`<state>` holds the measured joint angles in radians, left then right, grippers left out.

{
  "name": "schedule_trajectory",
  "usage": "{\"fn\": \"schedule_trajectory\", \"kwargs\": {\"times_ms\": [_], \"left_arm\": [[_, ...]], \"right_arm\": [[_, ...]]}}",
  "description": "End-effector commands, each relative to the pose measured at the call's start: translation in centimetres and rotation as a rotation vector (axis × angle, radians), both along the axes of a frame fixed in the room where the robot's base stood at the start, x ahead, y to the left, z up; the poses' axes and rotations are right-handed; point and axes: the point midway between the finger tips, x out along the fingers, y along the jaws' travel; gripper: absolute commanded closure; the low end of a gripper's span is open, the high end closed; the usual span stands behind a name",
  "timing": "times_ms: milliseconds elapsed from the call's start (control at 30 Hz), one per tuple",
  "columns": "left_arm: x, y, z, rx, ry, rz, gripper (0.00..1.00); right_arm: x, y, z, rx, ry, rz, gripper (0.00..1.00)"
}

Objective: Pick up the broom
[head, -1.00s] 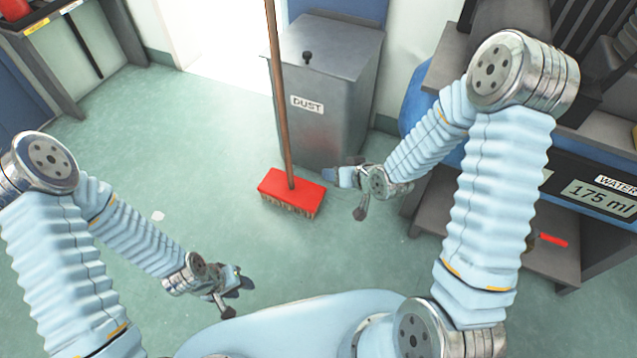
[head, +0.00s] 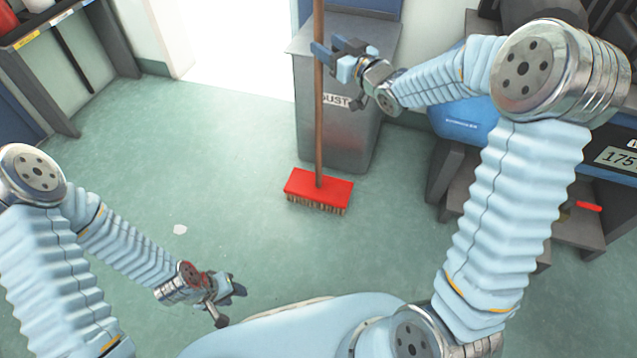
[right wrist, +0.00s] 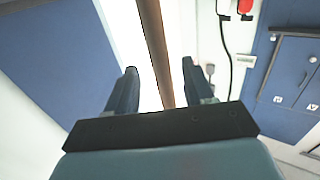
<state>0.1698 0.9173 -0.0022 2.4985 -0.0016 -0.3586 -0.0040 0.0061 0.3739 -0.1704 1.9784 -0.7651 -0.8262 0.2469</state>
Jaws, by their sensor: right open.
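The broom (head: 318,186) stands upright on the floor, with a red head, bristles down and a long brown handle. My right gripper (head: 322,58) is at the upper handle, in front of the grey dust bin. It is open. In the right wrist view the handle (right wrist: 155,50) runs between the two spread fingers of the gripper (right wrist: 160,85), nearer the right finger. I cannot tell whether it touches either finger. My left gripper (head: 228,300) hangs low over the floor at the left, away from the broom; its fingers are too small to read.
The grey dust bin (head: 345,145) stands right behind the broom. A bright doorway (head: 230,50) is behind at the left. A dark bench with a blue tank (head: 465,125) is at the right.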

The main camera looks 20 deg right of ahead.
Motion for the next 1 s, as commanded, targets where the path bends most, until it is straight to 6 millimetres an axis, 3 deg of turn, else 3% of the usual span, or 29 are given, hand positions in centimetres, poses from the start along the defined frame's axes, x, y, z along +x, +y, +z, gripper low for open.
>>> {"fn": "schedule_trajectory", "kwargs": {"times_ms": [233,500,833,1000], "left_arm": [[0.0,0.1,0.4,0.001,0.0,0.001,0.6],[0.0,0.1,0.4,0.001,-0.001,0.002,0.6],[0.0,0.1,0.4,0.001,-0.001,0.002,0.6],[0.0,0.1,0.4,0.001,0.0,0.001,0.6]], "right_arm": [[3.4,1.6,0.2,0.0,0.001,0.001,0.48],[3.8,1.7,0.1,-0.001,0.002,0.0,0.48],[3.8,1.7,0.1,0.0,0.001,0.001,0.97],[3.8,1.7,0.4,0.001,-0.005,0.001,1.0]]}}
